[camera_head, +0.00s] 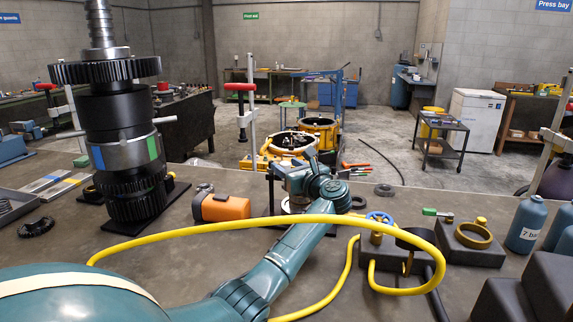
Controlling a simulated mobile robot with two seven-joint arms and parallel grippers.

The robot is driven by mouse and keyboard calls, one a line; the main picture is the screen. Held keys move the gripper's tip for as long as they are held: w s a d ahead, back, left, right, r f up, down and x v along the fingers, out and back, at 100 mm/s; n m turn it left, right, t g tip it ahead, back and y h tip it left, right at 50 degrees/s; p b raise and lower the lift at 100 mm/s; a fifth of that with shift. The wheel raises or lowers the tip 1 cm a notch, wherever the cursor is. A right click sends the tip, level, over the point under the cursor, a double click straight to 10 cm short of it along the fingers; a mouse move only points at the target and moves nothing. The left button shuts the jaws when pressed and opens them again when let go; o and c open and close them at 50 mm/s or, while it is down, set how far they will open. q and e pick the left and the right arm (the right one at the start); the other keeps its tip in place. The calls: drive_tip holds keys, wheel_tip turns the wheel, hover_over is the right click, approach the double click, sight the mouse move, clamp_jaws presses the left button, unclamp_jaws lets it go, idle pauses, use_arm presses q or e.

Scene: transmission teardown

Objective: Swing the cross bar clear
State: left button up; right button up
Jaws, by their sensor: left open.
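My left gripper (293,178) is over the middle of the bench, at the end of my teal arm. It is open, and its fingertips are small and partly hidden by its own body. A pale round part (292,206) shows just below it. A tall gear stack (118,105) stands upright at the left, with silver rods (164,120) sticking out at its sides. I cannot tell which bar is the cross bar. My right gripper is not in view.
A yellow hose (210,229) arches across the front of the bench. An orange block (222,207) lies left of my gripper. Grey blocks (470,241) and blue bottles (527,223) stand at the right. Yellow ring-shaped housings (318,126) stand beyond the bench.

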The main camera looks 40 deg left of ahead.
use_arm(q)
clamp_jaws()
idle(0.6)
